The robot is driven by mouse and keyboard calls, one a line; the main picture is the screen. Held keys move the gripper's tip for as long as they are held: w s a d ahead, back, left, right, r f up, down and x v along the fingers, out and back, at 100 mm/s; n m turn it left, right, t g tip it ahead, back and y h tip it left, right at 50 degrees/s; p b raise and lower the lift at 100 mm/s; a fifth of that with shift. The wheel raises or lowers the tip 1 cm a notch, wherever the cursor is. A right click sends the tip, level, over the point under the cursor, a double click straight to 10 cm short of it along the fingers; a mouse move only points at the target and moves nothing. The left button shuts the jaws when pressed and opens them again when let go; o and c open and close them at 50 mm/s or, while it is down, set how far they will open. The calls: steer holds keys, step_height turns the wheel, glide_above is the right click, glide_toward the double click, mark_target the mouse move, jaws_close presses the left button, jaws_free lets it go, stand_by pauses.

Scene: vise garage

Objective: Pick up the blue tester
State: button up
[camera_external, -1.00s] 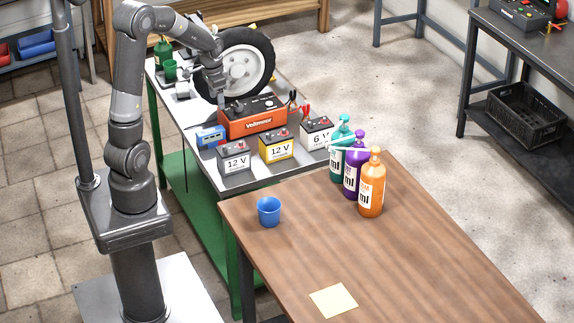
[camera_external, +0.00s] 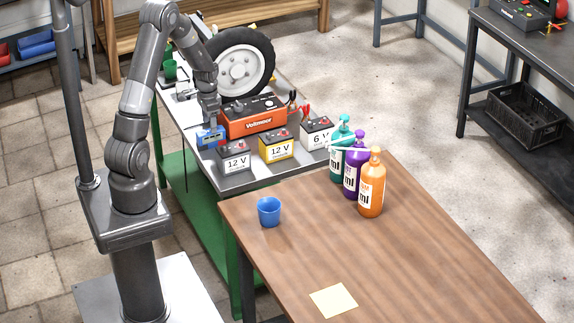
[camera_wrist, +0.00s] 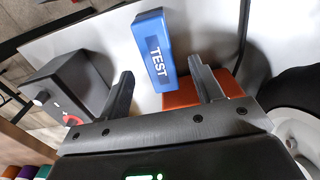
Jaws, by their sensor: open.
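The blue tester (camera_external: 210,139) is a small box on the grey top of the green-framed bench, left of the orange Voltmeer unit (camera_external: 252,117). In the wrist view the tester (camera_wrist: 153,45), marked TEST, lies ahead of my two fingers, roughly in line with the gap between them. My gripper (camera_external: 209,121) is open and empty, pointing down just above the tester. In the wrist view its fingertips (camera_wrist: 161,72) stand apart on either side of the tester's near end. I cannot tell whether they touch it.
A 12 V battery (camera_external: 236,158) stands close to the tester's right front. A yellow 12 V battery (camera_external: 277,148) and a 6 V battery (camera_external: 317,134) follow to the right. The wheel (camera_external: 240,65) stands behind. A blue cup (camera_external: 269,211) and several bottles are on the wooden table (camera_external: 400,270).

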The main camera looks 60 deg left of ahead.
mark_target(215, 139)
steer(key=shift+d+f, duration=0.1)
steer(key=shift+f, duration=2.2)
steer(key=shift+f, duration=0.25)
steer(key=c, duration=1.2)
steer(key=shift+o, duration=0.2)
